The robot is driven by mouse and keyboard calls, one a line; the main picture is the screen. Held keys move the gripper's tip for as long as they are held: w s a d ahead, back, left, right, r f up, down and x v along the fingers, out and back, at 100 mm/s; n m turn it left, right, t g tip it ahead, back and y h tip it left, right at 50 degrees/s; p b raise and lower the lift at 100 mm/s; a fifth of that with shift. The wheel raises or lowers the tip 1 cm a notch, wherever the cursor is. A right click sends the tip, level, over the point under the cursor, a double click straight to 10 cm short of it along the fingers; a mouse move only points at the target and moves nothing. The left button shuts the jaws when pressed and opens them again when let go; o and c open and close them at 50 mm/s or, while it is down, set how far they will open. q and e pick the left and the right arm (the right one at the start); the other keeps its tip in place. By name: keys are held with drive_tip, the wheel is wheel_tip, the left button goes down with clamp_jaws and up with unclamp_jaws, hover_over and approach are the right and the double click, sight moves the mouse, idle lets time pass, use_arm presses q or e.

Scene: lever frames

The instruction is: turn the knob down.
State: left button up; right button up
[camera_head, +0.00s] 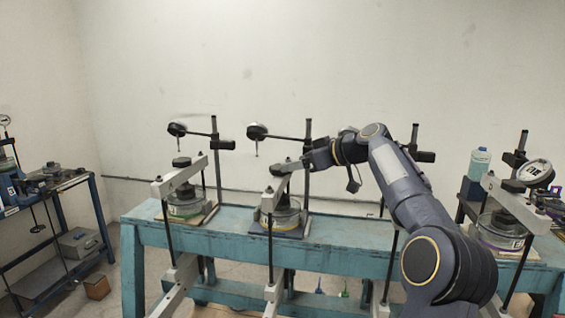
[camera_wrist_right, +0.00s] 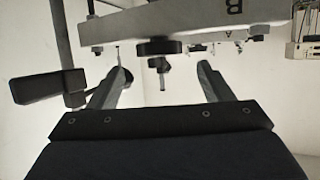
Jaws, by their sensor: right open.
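Several lever frames stand along the teal bench, each with a pale lever beam. My right arm reaches in from the right, and its gripper (camera_head: 289,167) is at the second frame from the left, close to that frame's beam (camera_head: 268,202). In the right wrist view the open gripper (camera_wrist_right: 163,78) has its two fingers apart with nothing held. A dark round knob-like disc (camera_wrist_right: 158,47) on a pale beam (camera_wrist_right: 190,24) shows ahead, between the finger directions. I cannot tell if the fingers touch it. My left gripper is not in view.
Dial gauges on posts stand behind the frames, one (camera_head: 257,132) just left of my gripper. The teal bench (camera_head: 340,252) has bare top to the right, under my arm. A blue side table (camera_head: 45,206) stands left, and a bottle (camera_head: 479,163) stands at the right.

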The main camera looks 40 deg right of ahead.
drive_tip(key=p+x, duration=0.1)
drive_tip(key=x, duration=0.3)
drive_tip(key=shift+w, duration=0.1)
drive_tip(key=shift+w+a+f, duration=0.15)
drive_tip(key=shift+w+f, duration=0.15)
drive_tip(key=shift+w, duration=0.15)
drive_tip(key=c, duration=1)
